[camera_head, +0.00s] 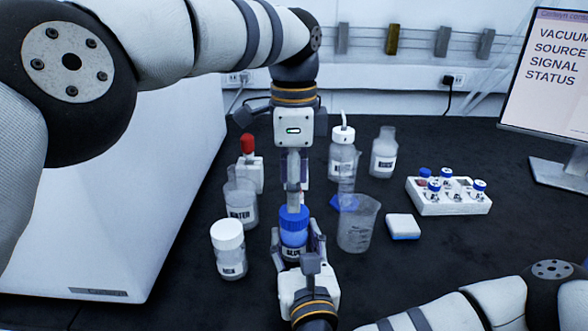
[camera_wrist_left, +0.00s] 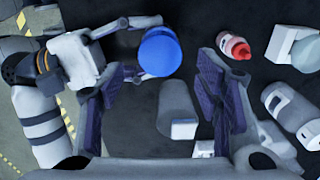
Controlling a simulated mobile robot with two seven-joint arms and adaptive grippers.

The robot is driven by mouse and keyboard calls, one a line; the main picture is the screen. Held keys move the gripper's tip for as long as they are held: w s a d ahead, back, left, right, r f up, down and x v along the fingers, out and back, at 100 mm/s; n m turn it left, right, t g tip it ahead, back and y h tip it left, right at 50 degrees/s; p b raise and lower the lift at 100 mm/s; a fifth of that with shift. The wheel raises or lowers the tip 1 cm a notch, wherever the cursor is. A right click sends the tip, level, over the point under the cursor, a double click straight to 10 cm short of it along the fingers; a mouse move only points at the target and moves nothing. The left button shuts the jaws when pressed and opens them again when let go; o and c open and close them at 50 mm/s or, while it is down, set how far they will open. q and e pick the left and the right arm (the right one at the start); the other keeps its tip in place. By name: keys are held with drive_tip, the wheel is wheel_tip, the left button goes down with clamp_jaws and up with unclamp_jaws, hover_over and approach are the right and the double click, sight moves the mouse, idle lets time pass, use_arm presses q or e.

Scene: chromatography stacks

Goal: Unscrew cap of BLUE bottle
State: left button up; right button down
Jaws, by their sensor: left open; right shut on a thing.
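The blue-capped bottle stands upright on the dark bench, its blue cap (camera_head: 294,218) facing up and its label partly hidden. My right gripper (camera_head: 303,246) reaches in from the front and is shut around the bottle's body below the cap. My left gripper (camera_head: 294,178) points down from above, just over and behind the cap. In the left wrist view the blue cap (camera_wrist_left: 160,51) shows between my left gripper's open fingers (camera_wrist_left: 160,88), toward the top of the picture, and nothing is held there. I cannot tell the exact height gap to the cap.
A white-capped bottle (camera_head: 228,254) and a WATER container (camera_head: 242,207) stand left of the blue bottle. A clear beaker (camera_head: 357,226) stands close on its right. A red-topped bottle (camera_head: 248,166) is behind. A white vial rack (camera_head: 450,207) and a small white-blue block (camera_head: 403,226) lie right.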

sight(294, 216)
use_arm(q)
wheel_tip(294, 216, down, 5)
drive_tip(key=shift+f, duration=0.15)
drive_tip(key=c, duration=1.2)
drive_tip(key=n, duration=0.7)
drive_tip(key=shift+n, duration=0.3)
drive_tip(key=n, duration=0.3)
drive_tip(key=shift+n, duration=0.3)
drive_tip(key=n, duration=0.5)
